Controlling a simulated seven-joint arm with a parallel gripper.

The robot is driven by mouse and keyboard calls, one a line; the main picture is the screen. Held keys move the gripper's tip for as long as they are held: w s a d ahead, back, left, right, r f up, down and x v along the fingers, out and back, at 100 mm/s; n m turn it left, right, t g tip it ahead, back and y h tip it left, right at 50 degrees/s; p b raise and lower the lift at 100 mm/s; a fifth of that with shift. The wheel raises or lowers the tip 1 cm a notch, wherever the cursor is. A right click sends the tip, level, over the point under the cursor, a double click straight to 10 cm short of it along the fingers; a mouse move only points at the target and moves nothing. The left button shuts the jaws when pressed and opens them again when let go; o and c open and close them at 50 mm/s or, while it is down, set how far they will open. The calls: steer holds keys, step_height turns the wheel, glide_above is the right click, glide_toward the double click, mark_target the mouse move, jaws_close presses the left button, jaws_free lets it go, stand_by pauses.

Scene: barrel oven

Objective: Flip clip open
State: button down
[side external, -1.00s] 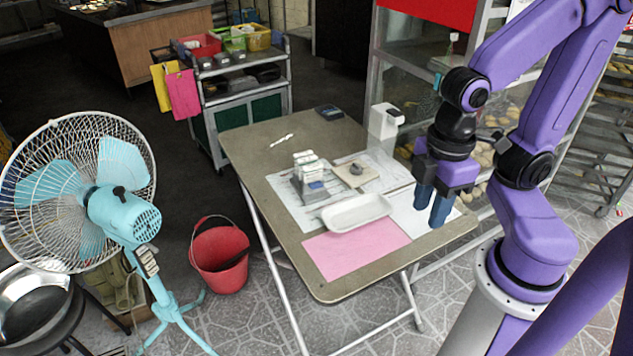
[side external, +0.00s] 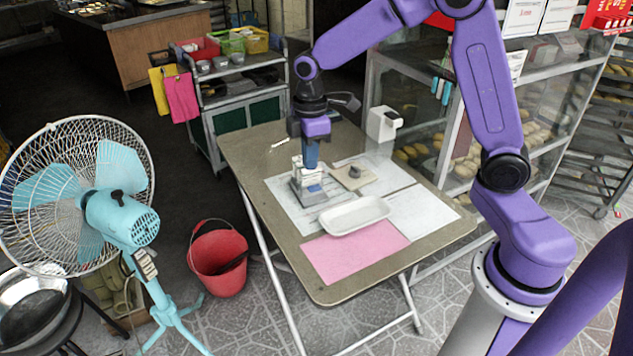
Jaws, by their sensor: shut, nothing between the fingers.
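My gripper (side external: 311,166), with dark blue fingers, is shut and empty. It points down at the top of a small grey and white device (side external: 308,190) on the table. From this angle I cannot tell whether the fingertips touch the device or hover just over it. The fingers hide part of the device's top and back. No clip can be made out clearly at this size; one on the device would be too small or hidden to read. A small dark grey piece (side external: 354,171) sits on a beige board (side external: 373,178) to the right of the device.
A white tray (side external: 355,215) lies in front of the device, beside a pink sheet (side external: 345,256) and white sheets (side external: 420,208). A white dispenser-like box (side external: 381,122) stands at the table's back right. The table's (side external: 255,150) back left is mostly clear.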

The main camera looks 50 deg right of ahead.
steer(key=w+d+f, duration=0.3)
steer(key=w+d, duration=0.3)
steer(key=w, duration=0.1)
glide_above(317, 189)
step_height(317, 189, down, 5)
steer(key=shift+a+r, duration=0.1)
steer(key=shift+r, duration=0.05)
step_height(317, 189, down, 14)
steer(key=shift+s+a+f, duration=0.15)
steer(key=shift+s+f, duration=0.05)
steer(key=shift+s, duration=0.25)
stand_by(0.6)
steer(key=shift+s+a+f, duration=0.3)
steer(key=shift+s+f, duration=0.2)
steer(key=shift+s, duration=0.1)
steer(key=shift+w, duration=0.1)
steer(key=shift+w+d+r, duration=0.3)
steer(key=shift+w, duration=0.3)
